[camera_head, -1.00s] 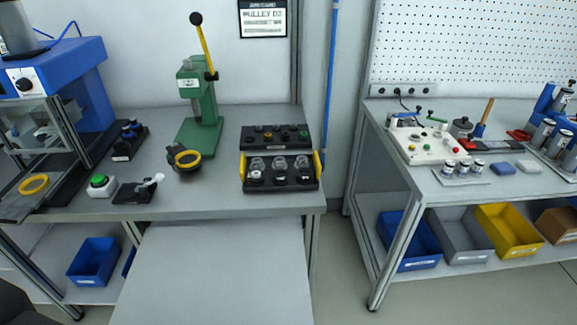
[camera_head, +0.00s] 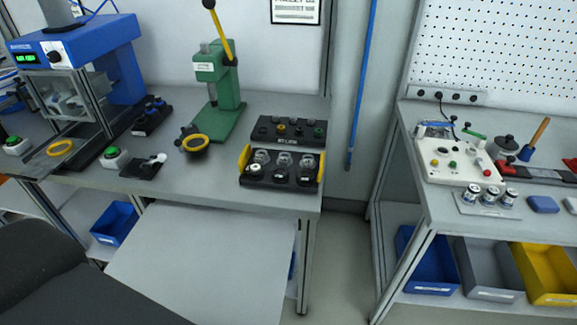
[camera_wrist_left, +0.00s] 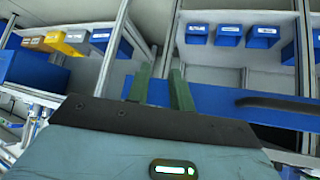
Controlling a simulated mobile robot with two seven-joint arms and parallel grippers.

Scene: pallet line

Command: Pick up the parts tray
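The parts tray (camera_head: 280,184) is black with a yellow handle at each end. It rests flat near the front edge of the left bench in the head view and holds several clear-topped and dark round parts. No gripper touches it. My left gripper (camera_wrist_left: 160,88) shows in the left wrist view as two green fingers, apart with nothing between them. The tray is not recognisable in that view. Neither gripper shows in the head view.
A black rack (camera_head: 262,134) stands right behind the tray. Left of it are a green lever press (camera_head: 216,80) and a dark fixture with a yellow ring (camera_head: 195,143). A gap separates this bench from the right bench (camera_head: 440,205). A pale flat surface (camera_head: 200,255) lies below the bench front.

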